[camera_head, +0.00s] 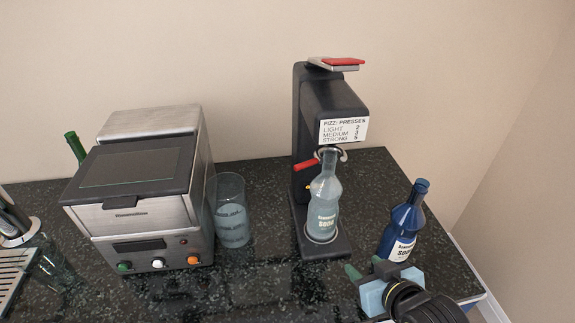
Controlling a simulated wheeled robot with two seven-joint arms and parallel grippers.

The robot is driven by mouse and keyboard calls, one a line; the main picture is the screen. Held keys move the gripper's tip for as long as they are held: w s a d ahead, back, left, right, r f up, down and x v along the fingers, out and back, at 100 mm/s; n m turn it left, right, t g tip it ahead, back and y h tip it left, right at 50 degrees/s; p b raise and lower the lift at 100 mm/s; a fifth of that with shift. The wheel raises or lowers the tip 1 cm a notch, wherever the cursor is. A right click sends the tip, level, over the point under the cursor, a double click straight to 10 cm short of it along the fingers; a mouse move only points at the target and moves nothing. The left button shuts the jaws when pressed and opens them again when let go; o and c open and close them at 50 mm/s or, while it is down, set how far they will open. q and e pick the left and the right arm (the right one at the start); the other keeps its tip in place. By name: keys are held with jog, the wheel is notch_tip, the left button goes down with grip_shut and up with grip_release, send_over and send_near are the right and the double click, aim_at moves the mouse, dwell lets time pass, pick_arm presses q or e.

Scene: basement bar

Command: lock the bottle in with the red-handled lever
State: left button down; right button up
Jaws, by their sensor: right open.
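The clear soda bottle (323,207) stands upright in the black fizz machine (302,130), on its base with its neck at the metal ring under the head. The red-handled lever (306,165) sticks out to the left beside the bottle's neck. A second red handle (344,61) lies flat on top of the machine. My right gripper (365,271) is at the lower right, in front of the blue bottle and to the right of the machine's base. It is open and apart from the bottle and lever. My left gripper is not in view.
A blue soda bottle (404,222) stands just behind my right gripper. A clear glass (232,210) and a steel appliance (140,190) stand to the left of the fizz machine. The dark counter (270,268) is clear in front of the machine; its right edge is close.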

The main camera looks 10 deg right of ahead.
jog(key=s+d+f+g+h, duration=0.1)
jog(key=s+f+g, duration=0.5)
jog(key=s+f, duration=0.3)
jog(key=s+d+f+g+b, duration=0.15)
jog(key=s+f, duration=0.25)
jog(key=f, duration=1)
jog(key=s+a+f+g+b, duration=0.1)
jog(key=s+f+b, duration=0.25)
jog(key=f, duration=1.05)
jog(key=s+d+f+g+b, duration=0.1)
jog(key=s+d+f+b, duration=0.2)
jog(key=s+f, duration=1.2)
jog(key=shift+s+h, duration=0.4)
jog(key=shift+s, duration=0.25)
jog(key=shift+g, duration=0.25)
